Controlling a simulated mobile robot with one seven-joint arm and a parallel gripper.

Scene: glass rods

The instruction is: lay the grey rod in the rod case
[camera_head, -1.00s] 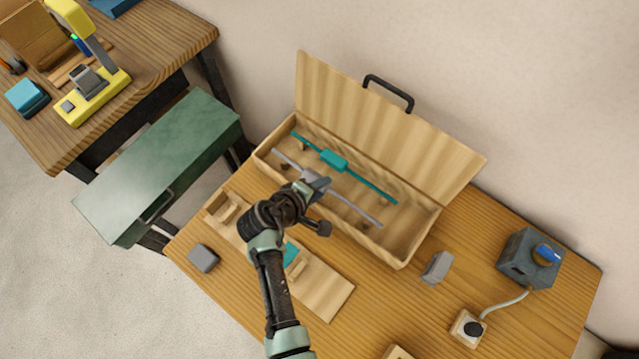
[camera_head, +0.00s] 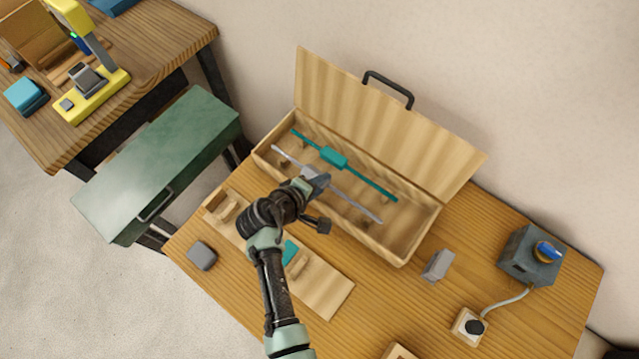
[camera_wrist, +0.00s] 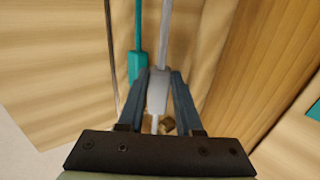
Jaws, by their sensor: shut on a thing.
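The grey rod (camera_head: 350,201) is long and thin, with a thicker grey middle block. My gripper (camera_head: 318,184) is shut on that block; the wrist view also shows the rod (camera_wrist: 158,92) between the fingers of my gripper (camera_wrist: 157,88). The open wooden rod case (camera_head: 405,246) stands on the table. The grey rod is over the case's front half, roughly parallel to its long side. I cannot tell whether it touches its rests. A teal rod (camera_head: 372,183) with a teal block lies in the case behind it, also in the wrist view (camera_wrist: 136,55).
The case lid (camera_head: 390,120) stands open at the back. A wooden rack (camera_head: 325,290) lies in front of the case. A grey block (camera_head: 437,265) and a dark box with a blue knob (camera_head: 529,258) are to the right. A green cabinet (camera_head: 160,165) stands left.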

